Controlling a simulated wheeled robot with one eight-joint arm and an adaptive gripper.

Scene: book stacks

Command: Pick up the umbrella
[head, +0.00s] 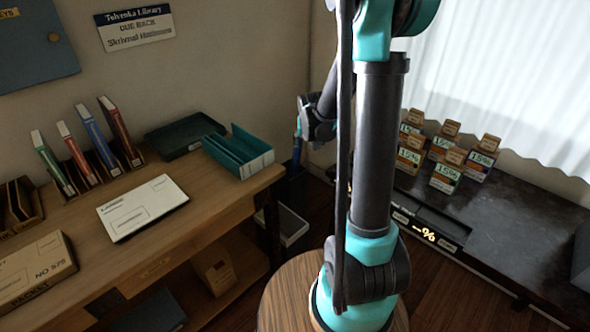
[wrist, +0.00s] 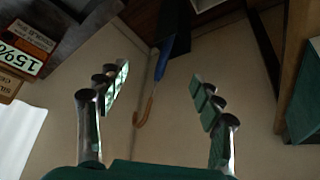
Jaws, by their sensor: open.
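The umbrella shows in the wrist view as a blue furled canopy (wrist: 176,28) with a tan hooked handle (wrist: 144,112). The handle lies in line with the gap between the fingers of my gripper (wrist: 161,84), beyond the fingertips and apart from them. My gripper is open and empty. In the head view, a narrow blue piece that looks like the umbrella (head: 297,150) shows beside the end of my arm, above a dark bin (head: 292,186) in the corner. My fingers cannot be made out there, and the umbrella's lower part is hidden.
A wooden desk (head: 190,220) on the left holds upright books, a teal box (head: 240,150) and a dark tray (head: 185,137). A dark counter (head: 505,215) on the right carries several discount cards.

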